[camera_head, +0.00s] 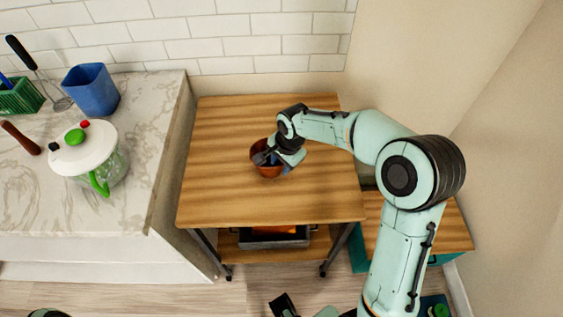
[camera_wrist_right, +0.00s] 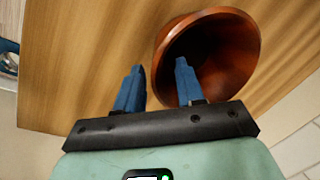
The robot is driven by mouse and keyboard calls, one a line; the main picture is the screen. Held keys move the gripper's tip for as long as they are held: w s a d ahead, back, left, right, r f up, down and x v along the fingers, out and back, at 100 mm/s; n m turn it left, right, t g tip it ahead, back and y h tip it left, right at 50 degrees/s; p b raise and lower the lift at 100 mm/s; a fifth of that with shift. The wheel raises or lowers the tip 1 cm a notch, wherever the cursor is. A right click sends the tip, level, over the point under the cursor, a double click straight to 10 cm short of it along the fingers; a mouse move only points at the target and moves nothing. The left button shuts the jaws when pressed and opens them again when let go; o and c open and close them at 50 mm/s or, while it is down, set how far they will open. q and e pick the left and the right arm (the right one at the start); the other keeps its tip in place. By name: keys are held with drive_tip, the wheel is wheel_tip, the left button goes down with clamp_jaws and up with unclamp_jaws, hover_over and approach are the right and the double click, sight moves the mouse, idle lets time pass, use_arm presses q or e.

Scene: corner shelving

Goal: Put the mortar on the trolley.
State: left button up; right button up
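The mortar (camera_head: 267,169) is a reddish-brown bowl on the wooden top of the trolley (camera_head: 225,195), near its middle. In the right wrist view the mortar (camera_wrist_right: 225,60) shows its open mouth and empty inside. My right gripper (camera_head: 268,158) is at the mortar's rim. In the right wrist view its two blue fingers (camera_wrist_right: 160,78) are apart, one over the mouth and one outside the near wall; a gap shows between them and the rim. A dark part at the bottom edge of the head view may belong to my left arm; its fingers do not show.
A marble counter (camera_head: 140,170) at the left holds a white-lidded pot (camera_head: 90,145), a blue cup (camera_head: 92,92) and a green basket (camera_head: 18,97). A dark tray (camera_head: 275,240) is on the trolley's lower shelf. Most of the trolley top is free. Walls stand behind and right.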

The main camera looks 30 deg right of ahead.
wheel_tip(320, 180, up, 12)
drive_tip(key=s+p, duration=0.1)
drive_tip(key=s, duration=0.1)
drive_tip(key=shift+s+d, duration=0.2)
drive_tip(key=shift+d, duration=0.1)
drive_tip(key=shift+f, duration=0.15)
